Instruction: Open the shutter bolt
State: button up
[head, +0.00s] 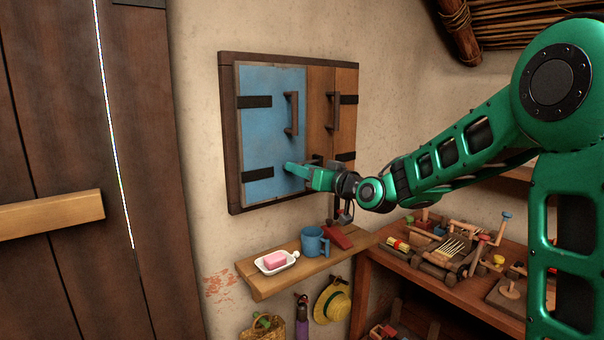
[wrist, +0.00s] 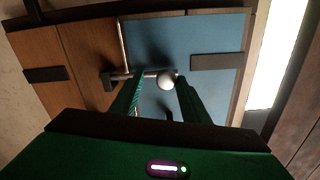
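The window shutter has a blue leaf (head: 272,120) on the left and a brown leaf (head: 320,110) on the right, each with a dark handle. In the wrist view the blue leaf (wrist: 205,35) is on the right and the brown leaf (wrist: 90,45) on the left. The bolt (wrist: 120,77) lies near the seam between them, with a pale round knob (wrist: 167,81). My gripper (head: 292,168) is at the lower part of the shutter and hides the bolt in the head view. Its fingers (wrist: 161,82) are open on either side of the knob, with a gap on the left.
Below the shutter, a wooden shelf (head: 262,287) holds a blue mug (head: 314,241) and a soap dish (head: 276,263). A cluttered workbench (head: 450,285) stands at right. A large wooden door (head: 60,120) is at left.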

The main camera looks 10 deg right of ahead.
jog(key=shift+s+a, duration=0.1)
jog(key=shift+s, duration=0.05)
jog(key=v, duration=1)
jog(key=shift+s, duration=0.2)
jog(key=shift+f, duration=0.1)
jog(key=s+d+f+m+g+h, duration=0.2)
jog(key=s+d+f+g+h, duration=0.45)
jog(key=s+d+f, duration=0.75)
jog(key=s+d+f+m+g, duration=0.2)
jog(key=s+g, duration=0.1)
jog(key=s, duration=0.6)
jog(key=s+d+f+m+g+h, duration=0.1)
jog(key=s+d+f+m+g, duration=0.1)
jog(key=s, duration=0.7)
jog(key=s+d+f+m+g, duration=0.3)
jog(key=s+g, duration=0.1)
jog(key=s, duration=0.4)
jog(key=shift+s+f+g, duration=0.25)
jog(key=shift+s+g, duration=0.1)
jog(key=shift+s, duration=0.05)
jog(key=shift+d+h, duration=0.1)
jog(key=shift+h, duration=0.15)
